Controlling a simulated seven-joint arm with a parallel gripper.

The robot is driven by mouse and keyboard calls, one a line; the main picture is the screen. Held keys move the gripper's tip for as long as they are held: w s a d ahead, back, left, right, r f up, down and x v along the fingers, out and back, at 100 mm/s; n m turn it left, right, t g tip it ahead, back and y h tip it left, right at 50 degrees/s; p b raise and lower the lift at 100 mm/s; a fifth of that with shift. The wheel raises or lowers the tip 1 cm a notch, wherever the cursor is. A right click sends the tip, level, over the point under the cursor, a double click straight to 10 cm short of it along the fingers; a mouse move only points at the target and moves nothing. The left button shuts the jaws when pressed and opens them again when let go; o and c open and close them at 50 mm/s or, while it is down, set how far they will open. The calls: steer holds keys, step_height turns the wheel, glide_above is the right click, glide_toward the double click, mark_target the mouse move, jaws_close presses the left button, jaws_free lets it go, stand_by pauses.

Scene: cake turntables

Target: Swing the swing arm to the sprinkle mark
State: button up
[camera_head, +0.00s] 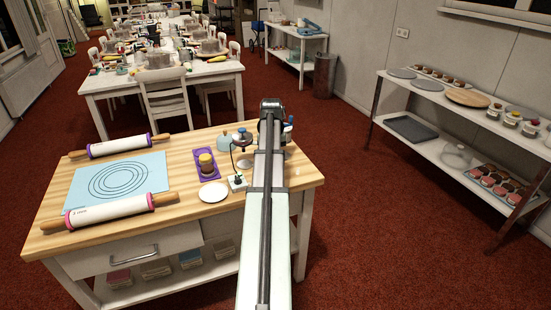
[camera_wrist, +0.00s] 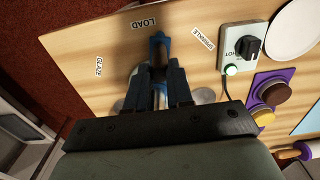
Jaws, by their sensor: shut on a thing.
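The swing arm (camera_wrist: 159,42) shows in the wrist view as a blue piece reaching out past my fingers over the wooden top. My gripper (camera_wrist: 160,75) is shut on it, and the fingers hide most of it. Its visible end lies near the LOAD label (camera_wrist: 143,22), a little to the side of the SPRINKLE label. The SPRINKLE mark (camera_wrist: 203,38) lies to the right, apart from that end. The GLAZE label (camera_wrist: 98,68) is to the left. Round metallic parts show partly beneath my gripper. In the head view my own arm hides the gripper.
A white box with a black knob (camera_wrist: 248,46) and lit green button stands right of SPRINKLE. Beside it are a white plate (camera_head: 213,192) and a purple tray (camera_head: 207,165) with a small brown-topped item. Rolling pins (camera_head: 110,210) and a blue mat (camera_head: 90,188) lie further left.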

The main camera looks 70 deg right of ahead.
steer(key=shift+w+a, duration=0.1)
steer(key=shift+w, duration=0.15)
steer(key=shift+w+a, duration=0.25)
steer(key=shift+w, duration=0.35)
steer(key=shift+w+a, duration=0.2)
steer(key=shift+w, duration=0.4)
steer(key=shift+w, duration=2.05)
steer(key=o, duration=0.8)
